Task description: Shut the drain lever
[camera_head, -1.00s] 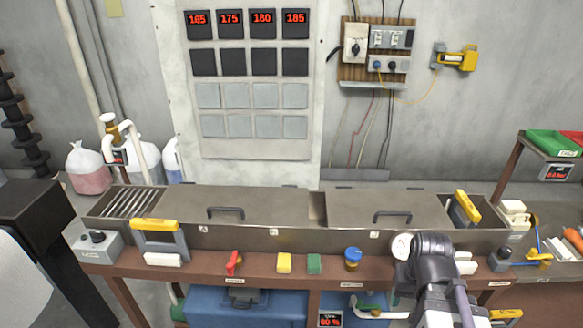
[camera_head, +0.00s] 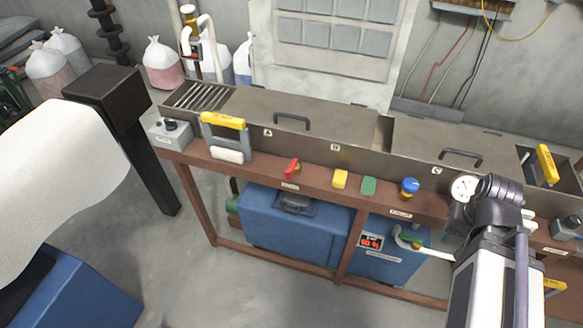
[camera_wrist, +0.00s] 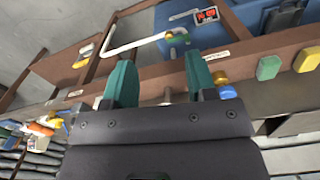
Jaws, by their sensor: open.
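A red lever (camera_head: 291,168) stands on the brown front ledge of the long metal trough (camera_head: 345,140), above a small label too small to read. Below the ledge a white pipe (camera_head: 437,254) ends in a green and yellow fitting (camera_head: 408,238); it also shows in the wrist view (camera_wrist: 172,37). I cannot tell from the labels which is the drain lever. My gripper (camera_wrist: 161,76) is open, its teal fingers apart with no object held. It is near the ledge at the right, well right of the red lever. My arm hides the fingers in the head view.
Yellow (camera_head: 340,179) and green (camera_head: 368,186) blocks, a blue knob (camera_head: 410,187) and a gauge (camera_head: 464,188) line the ledge. A blue tank (camera_head: 290,227) sits beneath, beside a red display (camera_head: 371,242). Bare floor (camera_head: 235,280) is free in front.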

